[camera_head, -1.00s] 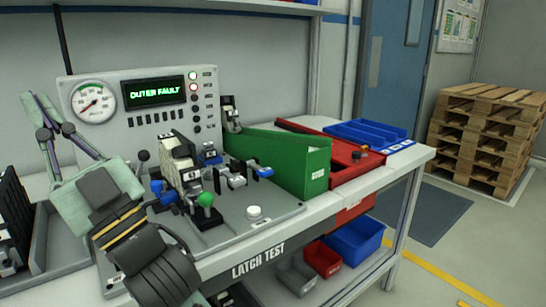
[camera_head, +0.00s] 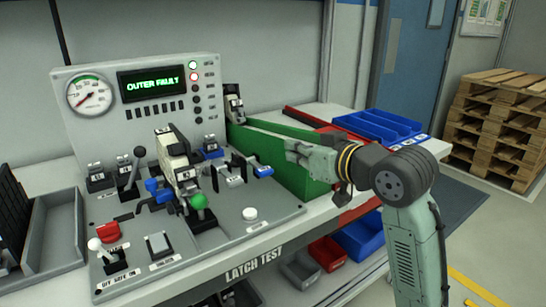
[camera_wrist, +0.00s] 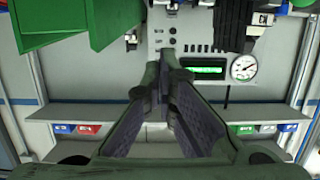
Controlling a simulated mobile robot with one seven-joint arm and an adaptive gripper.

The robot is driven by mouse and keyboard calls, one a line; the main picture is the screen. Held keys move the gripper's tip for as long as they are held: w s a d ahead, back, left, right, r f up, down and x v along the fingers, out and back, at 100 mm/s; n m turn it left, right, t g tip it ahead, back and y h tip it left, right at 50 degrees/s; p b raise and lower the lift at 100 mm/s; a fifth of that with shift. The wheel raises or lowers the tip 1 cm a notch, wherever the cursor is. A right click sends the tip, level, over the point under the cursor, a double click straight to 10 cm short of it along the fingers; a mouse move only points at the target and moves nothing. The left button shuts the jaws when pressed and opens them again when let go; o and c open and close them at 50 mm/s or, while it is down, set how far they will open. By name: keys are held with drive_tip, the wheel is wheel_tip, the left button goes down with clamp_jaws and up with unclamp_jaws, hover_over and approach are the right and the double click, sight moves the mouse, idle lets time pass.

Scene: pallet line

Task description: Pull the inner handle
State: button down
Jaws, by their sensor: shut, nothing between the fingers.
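The latch test fixture stands mid-bench in the head view, with a cream latch body (camera_head: 176,158). A blue-tipped lever (camera_head: 158,190) sticks out at its left and a green-knobbed lever (camera_head: 199,203) stands in front. A white and black bracket-like handle (camera_head: 232,172) with a blue end (camera_head: 263,171) is on its right. I cannot tell which part is the inner handle. My gripper (camera_head: 290,150) is shut and empty, pointing left, in front of the green box and right of the bracket. In the wrist view its fingers (camera_wrist: 167,75) are together, with no handle between them.
A green box (camera_head: 262,150) stands close behind my gripper. A blue tray (camera_head: 378,127) lies at the bench's right end. Switches, including a red one (camera_head: 107,231), crowd the front left. Pallets (camera_head: 500,130) stand far right.

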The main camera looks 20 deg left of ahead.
idle(0.3)
drive_tip(key=p, duration=0.3)
hover_over(258, 166)
drive_tip(key=s+d, duration=0.3)
drive_tip(key=d, duration=0.1)
wheel_tip(258, 166, down, 2)
drive_tip(key=shift+w+d+f, duration=0.1)
drive_tip(key=shift+w+f, duration=0.05)
drive_tip(key=shift+f, duration=1)
drive_tip(key=shift+w+f, duration=0.1)
drive_tip(key=shift+f, duration=1)
